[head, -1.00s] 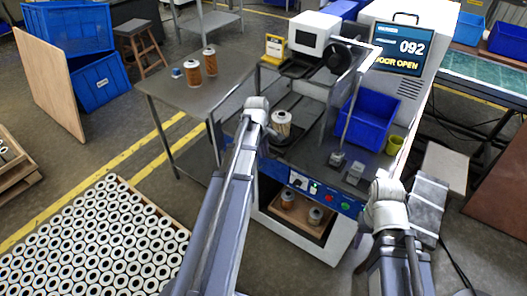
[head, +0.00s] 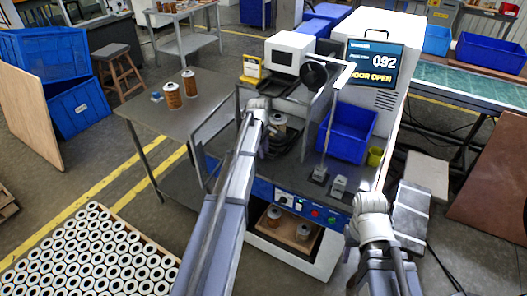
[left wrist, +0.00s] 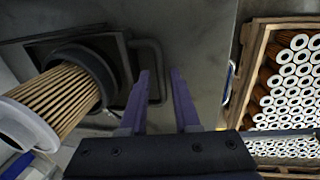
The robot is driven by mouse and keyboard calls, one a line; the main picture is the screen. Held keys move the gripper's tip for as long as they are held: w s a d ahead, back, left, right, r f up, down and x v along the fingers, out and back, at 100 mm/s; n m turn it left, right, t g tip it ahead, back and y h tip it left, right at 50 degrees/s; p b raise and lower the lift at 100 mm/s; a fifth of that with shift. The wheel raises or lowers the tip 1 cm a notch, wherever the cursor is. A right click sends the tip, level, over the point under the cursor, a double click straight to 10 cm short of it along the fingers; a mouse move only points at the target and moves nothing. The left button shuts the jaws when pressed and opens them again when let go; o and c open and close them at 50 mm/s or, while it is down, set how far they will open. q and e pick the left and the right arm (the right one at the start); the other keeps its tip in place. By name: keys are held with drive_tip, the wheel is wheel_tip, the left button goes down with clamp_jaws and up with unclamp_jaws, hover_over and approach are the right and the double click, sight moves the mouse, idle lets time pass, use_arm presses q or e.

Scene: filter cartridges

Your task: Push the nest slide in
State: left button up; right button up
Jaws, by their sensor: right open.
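The nest slide (left wrist: 117,62) shows in the left wrist view as a dark plate with a black ring and a bent grey handle bar (left wrist: 162,70) on its right. A pleated filter cartridge (left wrist: 62,92) with a white end sits in the ring. My left gripper (left wrist: 160,75) is open, its fingers apart; the bar appears between them, but I cannot tell its depth. In the head view my left gripper (head: 258,104) is in front of the machine's work opening, beside the cartridge (head: 278,122), partly hiding the nest. My right gripper (head: 370,203) is at the machine's front right, away from the slide.
The monitor (head: 374,65) reads "092" and "DOOR OPEN". A crate of cartridges (left wrist: 262,85) lies on the floor.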

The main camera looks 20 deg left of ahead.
use_arm(q)
drive_tip(key=shift+o, duration=0.9)
wheel_tip(320, 180, up, 8)
drive_tip(key=s+p, duration=0.1)
drive_tip(key=p, duration=0.6)
drive_tip(key=shift+s+f+p, duration=0.15)
drive_tip(key=shift+s+p, duration=0.05)
drive_tip(key=shift+p, duration=0.2)
drive_tip(key=shift+a, duration=0.1)
